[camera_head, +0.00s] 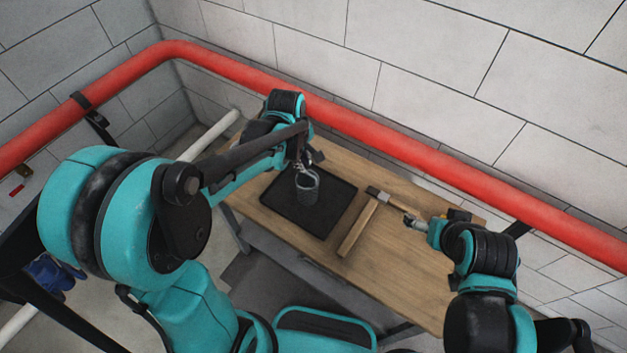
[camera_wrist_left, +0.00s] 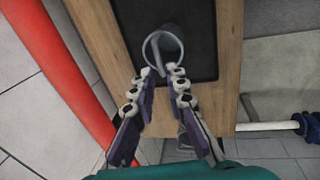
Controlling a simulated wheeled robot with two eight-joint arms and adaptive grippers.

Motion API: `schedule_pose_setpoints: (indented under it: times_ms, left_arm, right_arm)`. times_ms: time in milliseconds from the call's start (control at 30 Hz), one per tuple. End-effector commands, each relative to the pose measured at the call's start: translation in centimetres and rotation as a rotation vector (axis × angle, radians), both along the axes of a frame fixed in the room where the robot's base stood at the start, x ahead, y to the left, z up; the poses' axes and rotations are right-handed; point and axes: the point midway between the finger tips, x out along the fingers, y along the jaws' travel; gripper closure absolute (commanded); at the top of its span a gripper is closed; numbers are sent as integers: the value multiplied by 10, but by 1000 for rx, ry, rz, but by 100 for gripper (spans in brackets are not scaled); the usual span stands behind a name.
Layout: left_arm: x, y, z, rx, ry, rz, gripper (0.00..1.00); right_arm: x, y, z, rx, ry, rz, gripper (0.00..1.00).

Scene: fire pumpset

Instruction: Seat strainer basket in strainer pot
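The strainer basket (camera_head: 308,188), a small grey mesh cup, stands upright on a black tray (camera_head: 283,213) on the wooden table. In the left wrist view the basket (camera_wrist_left: 172,36) shows a thin ring, its rim or handle, facing the camera. My left gripper (camera_head: 304,164) is right above the basket, pointing down. In the left wrist view its fingertips (camera_wrist_left: 163,72) are apart, at the near edge of the ring; contact is unclear. My right gripper (camera_head: 411,219) is over the right part of the table; its fingers are too small to read. I cannot make out the strainer pot.
A red pipe (camera_head: 400,142) runs along the wall behind the table (camera_head: 395,270). A blue valve-like part (camera_head: 52,274) is at lower left. The table's front is clear.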

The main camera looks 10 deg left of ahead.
Motion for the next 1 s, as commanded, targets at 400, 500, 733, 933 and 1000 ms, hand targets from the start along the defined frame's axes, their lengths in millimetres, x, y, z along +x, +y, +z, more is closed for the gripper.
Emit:
schedule_pose_setpoints:
  times_ms: [400, 500, 733, 933, 1000]
  left_arm:
    - [10, -2, -36, -10, 16, 39, 86]
    - [12, -1, -46, -10, 16, 39, 86]
    - [18, 0, -80, -10, 16, 38, 86]
    - [19, -1, -82, -10, 16, 38, 86]
    - [19, -1, -82, -10, 16, 38, 92]
  right_arm:
    - [0, 0, -9, 0, 0, 0, 12]
    - [0, 0, -13, 0, 0, 0, 12]
    - [0, 0, -26, 0, 0, 0, 12]
    - [0, 0, -25, 0, 0, 0, 12]
    - [0, 0, -25, 0, 0, 0, 12]
